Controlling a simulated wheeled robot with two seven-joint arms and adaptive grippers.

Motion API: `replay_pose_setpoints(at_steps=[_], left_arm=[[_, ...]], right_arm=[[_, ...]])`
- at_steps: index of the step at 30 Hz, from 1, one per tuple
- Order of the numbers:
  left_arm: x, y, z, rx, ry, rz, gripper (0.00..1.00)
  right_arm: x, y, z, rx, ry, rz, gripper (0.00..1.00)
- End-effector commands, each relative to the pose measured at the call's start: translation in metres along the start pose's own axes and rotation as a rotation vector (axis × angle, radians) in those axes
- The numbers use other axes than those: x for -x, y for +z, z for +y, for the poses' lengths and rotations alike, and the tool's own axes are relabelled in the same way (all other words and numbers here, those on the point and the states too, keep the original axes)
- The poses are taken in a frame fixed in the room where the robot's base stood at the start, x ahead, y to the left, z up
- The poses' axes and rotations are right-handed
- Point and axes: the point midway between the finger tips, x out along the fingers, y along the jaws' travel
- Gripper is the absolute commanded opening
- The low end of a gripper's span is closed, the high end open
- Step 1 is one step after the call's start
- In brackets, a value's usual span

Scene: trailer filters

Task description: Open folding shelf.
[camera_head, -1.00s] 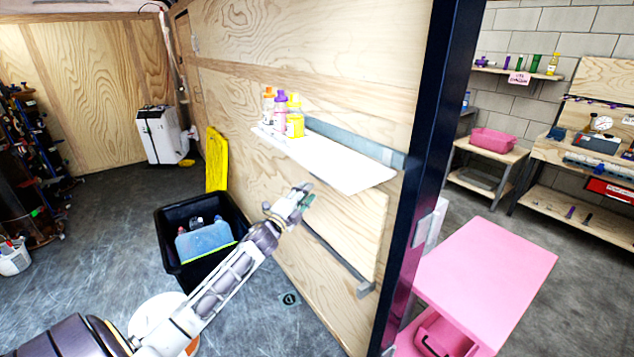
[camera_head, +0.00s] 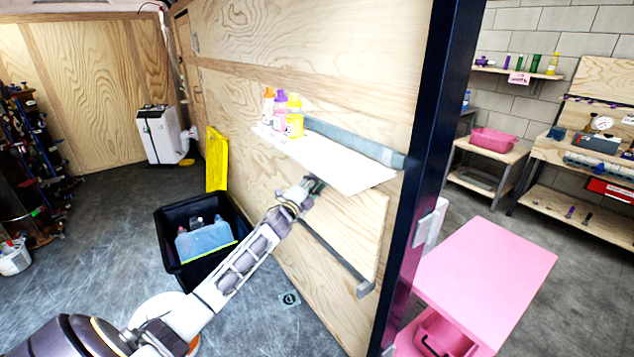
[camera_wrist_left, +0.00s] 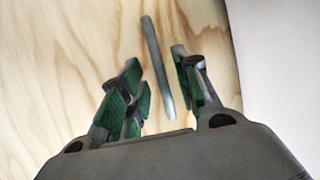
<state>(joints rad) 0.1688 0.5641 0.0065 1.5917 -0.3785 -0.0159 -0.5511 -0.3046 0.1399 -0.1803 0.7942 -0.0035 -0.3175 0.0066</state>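A light wooden panel (camera_head: 352,232) hangs flat against the wooden wall, below a white shelf (camera_head: 335,165) that sticks out. It looks like the folding shelf, folded down. A grey metal bar (camera_head: 335,255) runs along its lower left edge. My left gripper (camera_head: 314,184) is at the panel's upper left, just under the white shelf, its fingertips partly hidden. In the left wrist view, the gripper (camera_wrist_left: 158,82) is open, with green finger pads on either side of a thin metal bar (camera_wrist_left: 156,60) in front of wood. I cannot tell whether they touch it. My right gripper is out of view.
Several bottles (camera_head: 282,114) stand on the white shelf's far end. A black bin (camera_head: 175,245) and a yellow panel (camera_head: 216,160) are left of the wall. A dark blue post (camera_head: 425,170) and pink cart (camera_head: 485,265) are at right. Grey floor is open at left.

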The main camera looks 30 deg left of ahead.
Motion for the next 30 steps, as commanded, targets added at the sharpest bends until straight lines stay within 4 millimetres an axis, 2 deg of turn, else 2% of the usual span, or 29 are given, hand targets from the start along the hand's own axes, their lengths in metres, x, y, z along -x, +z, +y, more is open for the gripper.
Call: replay_pose_setpoints(at_steps=[6,18,25,30], left_arm=[[-0.0088,0.0001,-0.0007,0.0,-0.001,0.0,0.32],[-0.0104,0.0,-0.0001,0.0,0.0,0.0,0.32],[-0.0103,0.0001,-0.0001,0.0,0.0,0.0,0.02],[-0.0102,0.0001,0.0,0.0,0.0,0.0,0.0]], right_arm=[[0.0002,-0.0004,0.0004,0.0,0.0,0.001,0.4],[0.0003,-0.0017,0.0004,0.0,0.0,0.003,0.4],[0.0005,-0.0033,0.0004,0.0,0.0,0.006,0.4],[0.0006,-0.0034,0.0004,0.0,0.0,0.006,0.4]])
